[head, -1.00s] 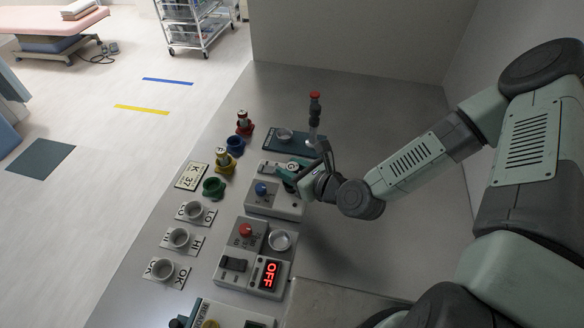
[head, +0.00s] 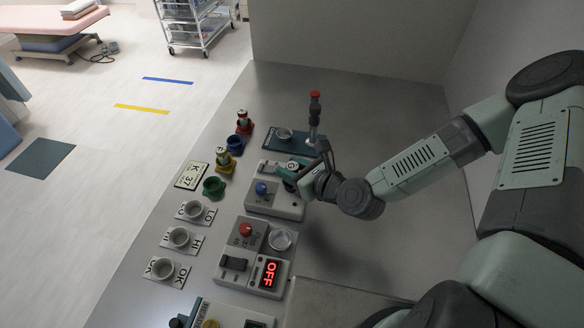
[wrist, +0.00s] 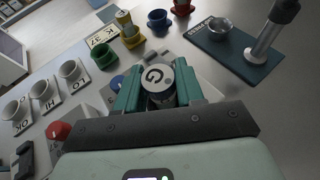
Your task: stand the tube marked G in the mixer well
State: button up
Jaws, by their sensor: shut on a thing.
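My gripper (head: 290,175) is shut on the tube marked G (wrist: 157,78), whose pale round cap with a dark G faces up between the green fingers in the wrist view. In the head view the tube's cap (head: 292,167) just shows between the fingers. The gripper is over the far part of a grey device with a blue knob (head: 262,188), which looks like the mixer. The well itself is hidden under the gripper and tube, so I cannot tell whether the tube is inside it.
Behind stands a dark teal plate (head: 272,139) with a metal dish and an upright red-topped post (head: 314,118). Coloured cups (head: 214,187), two holding tubes, and grey labelled cups (head: 178,238) line the left. A box reading OFF (head: 270,275) stands nearer.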

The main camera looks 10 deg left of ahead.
jog(key=shift+f, duration=0.6)
jog(key=o, duration=0.7)
jog(key=shift+o, duration=0.2)
jog(key=shift+d, duration=0.1)
